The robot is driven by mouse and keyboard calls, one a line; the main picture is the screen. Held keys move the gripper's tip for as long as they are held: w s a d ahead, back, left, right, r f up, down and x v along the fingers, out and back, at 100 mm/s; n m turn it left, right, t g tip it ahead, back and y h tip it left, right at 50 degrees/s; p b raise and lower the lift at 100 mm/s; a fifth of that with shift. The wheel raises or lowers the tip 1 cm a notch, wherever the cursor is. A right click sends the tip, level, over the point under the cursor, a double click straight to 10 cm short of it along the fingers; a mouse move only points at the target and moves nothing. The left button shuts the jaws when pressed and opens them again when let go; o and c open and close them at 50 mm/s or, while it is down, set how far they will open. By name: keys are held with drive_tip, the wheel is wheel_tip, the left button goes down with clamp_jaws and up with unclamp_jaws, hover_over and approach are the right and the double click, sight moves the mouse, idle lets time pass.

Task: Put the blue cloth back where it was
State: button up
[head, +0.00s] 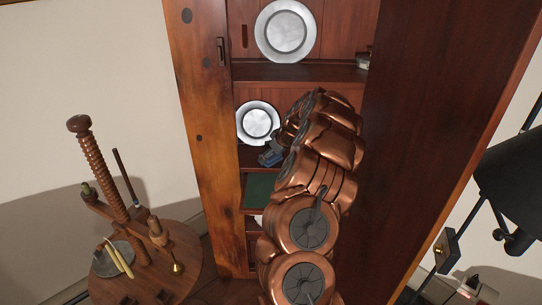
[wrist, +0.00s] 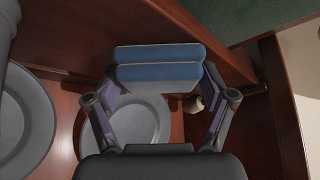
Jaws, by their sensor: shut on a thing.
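The blue cloth (wrist: 158,63) is a folded block with two stacked layers, between the fingertips of my gripper (wrist: 160,75) in the wrist view. My gripper is shut on it, with one finger on each side. In the head view my gripper (head: 271,157) reaches into the cabinet, just below the plate on the middle shelf. The cloth is too small and too covered by my arm to make out clearly there. In the wrist view the cloth is close to a reddish wooden board (wrist: 190,35); I cannot tell whether they touch.
A pewter plate (wrist: 139,125) lies below the cloth in the wrist view, with a larger one (wrist: 25,110) at left. A small beige-brown object (wrist: 194,104) is near the right finger.

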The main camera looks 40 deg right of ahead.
drive_tip(key=shift+f, duration=0.15)
drive_tip(key=o, duration=1.2)
